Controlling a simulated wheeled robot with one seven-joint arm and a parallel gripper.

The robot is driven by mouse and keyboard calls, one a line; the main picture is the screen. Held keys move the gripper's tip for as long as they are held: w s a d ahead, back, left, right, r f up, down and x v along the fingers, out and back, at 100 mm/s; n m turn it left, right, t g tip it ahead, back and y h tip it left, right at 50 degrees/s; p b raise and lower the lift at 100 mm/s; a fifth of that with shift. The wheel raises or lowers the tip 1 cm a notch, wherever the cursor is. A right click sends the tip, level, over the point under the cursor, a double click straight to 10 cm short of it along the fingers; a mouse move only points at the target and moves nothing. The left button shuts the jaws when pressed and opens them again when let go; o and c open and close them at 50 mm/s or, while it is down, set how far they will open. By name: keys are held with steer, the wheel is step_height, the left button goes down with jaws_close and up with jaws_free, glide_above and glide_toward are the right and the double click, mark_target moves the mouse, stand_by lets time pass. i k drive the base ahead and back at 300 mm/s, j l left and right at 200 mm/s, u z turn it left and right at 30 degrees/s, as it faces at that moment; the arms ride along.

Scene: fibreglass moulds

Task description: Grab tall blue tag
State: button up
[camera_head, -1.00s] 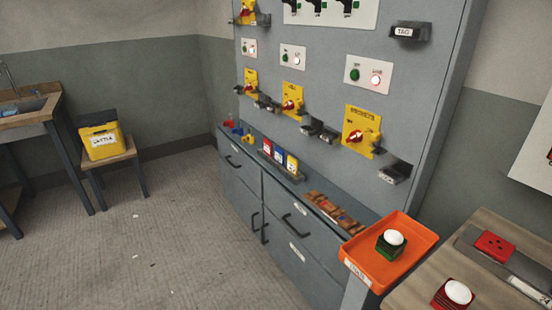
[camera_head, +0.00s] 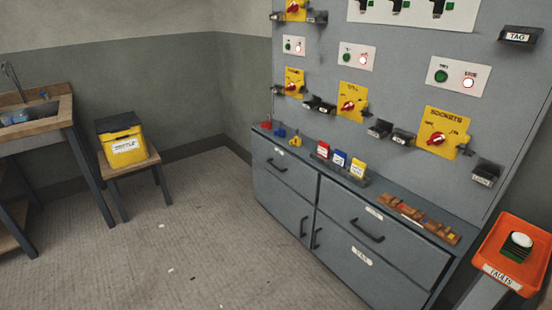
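A blue tag (camera_head: 339,158) stands upright in a dark rack (camera_head: 354,179) on the ledge of the grey cabinet. It is between a red tag (camera_head: 322,150) on its left and a yellow tag (camera_head: 358,168) on its right. All three carry white labels, too small to read. A small blue item (camera_head: 280,131) lies farther left on the ledge, beside a red one (camera_head: 266,125) and a yellow one (camera_head: 295,140). My gripper is not in view.
Yellow switch plates with red knobs (camera_head: 437,139) and small dark holders are on the upright panel. A wooden block rack (camera_head: 418,218) sits on the ledge. An orange tray (camera_head: 515,257) is at right. A yellow box (camera_head: 124,148) stands on a stool. The floor (camera_head: 190,240) is largely clear.

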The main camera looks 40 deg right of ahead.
mark_target(339, 159)
steer(key=i+j, duration=0.1)
steer(key=i, duration=0.65)
steer(key=i+j+z, duration=0.1)
steer(key=i, duration=0.65)
steer(key=i+j+z, duration=0.2)
steer(key=i+z, duration=0.25)
steer(key=i+j+z, duration=0.3)
steer(key=z, duration=0.15)
steer(key=i+j+z, duration=0.45)
